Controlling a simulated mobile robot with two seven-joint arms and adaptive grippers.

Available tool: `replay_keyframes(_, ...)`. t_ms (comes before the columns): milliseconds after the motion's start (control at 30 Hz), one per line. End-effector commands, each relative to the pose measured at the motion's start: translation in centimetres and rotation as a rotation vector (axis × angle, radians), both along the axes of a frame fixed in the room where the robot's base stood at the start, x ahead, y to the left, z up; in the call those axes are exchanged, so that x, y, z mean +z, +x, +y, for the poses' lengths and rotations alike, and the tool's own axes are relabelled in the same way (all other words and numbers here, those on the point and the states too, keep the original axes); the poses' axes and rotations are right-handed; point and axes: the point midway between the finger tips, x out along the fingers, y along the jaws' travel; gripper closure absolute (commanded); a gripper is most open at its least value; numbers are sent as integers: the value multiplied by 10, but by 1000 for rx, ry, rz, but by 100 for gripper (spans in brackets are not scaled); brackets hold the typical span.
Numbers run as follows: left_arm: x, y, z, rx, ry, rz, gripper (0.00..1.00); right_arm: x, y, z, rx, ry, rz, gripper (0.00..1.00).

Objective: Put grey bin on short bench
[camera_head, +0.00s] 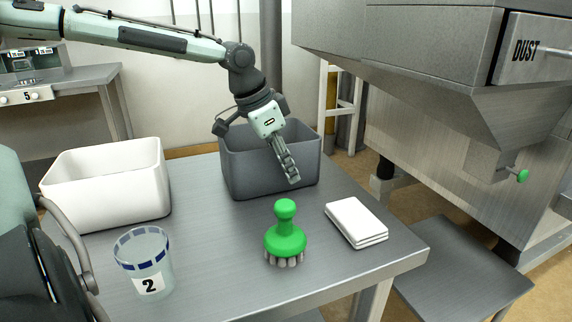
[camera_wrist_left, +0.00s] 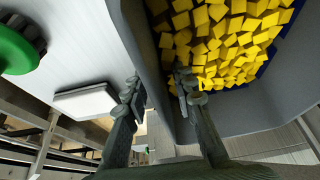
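The grey bin (camera_head: 245,175) stands on the steel table (camera_head: 205,225), behind the green brush. In the left wrist view the grey bin (camera_wrist_left: 240,120) holds many yellow cubes (camera_wrist_left: 225,35). My left gripper (camera_head: 292,178) points down at the bin's near right wall. In the left wrist view its fingers (camera_wrist_left: 160,92) are spread, one outside the wall and one on the inner side. I cannot tell whether either finger touches the wall. A low grey bench (camera_head: 465,265), likely the short bench, stands right of the table, below the dust hood. My right gripper is not in view.
A white bin (camera_head: 105,190), a clear cup marked 2 (camera_head: 145,265), a green brush (camera_head: 285,235) and a folded white cloth (camera_head: 356,222) are on the table. The dust hood (camera_head: 440,70) overhangs at right. The low bench top looks clear.

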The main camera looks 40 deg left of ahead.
Motion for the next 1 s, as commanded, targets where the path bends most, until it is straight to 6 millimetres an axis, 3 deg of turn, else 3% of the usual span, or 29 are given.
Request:
replay_keyframes(233, 20, -5, 3, 1, -1, -6, 74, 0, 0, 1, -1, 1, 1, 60)
replay_keyframes(500, 73, -25, 12, 1, -2, -7, 74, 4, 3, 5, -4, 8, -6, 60)
replay_keyframes(700, 102, -37, 17, 1, -1, -4, 74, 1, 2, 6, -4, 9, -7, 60)
replay_keyframes(1000, 112, -42, 19, 0, 0, 0, 74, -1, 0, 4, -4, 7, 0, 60)
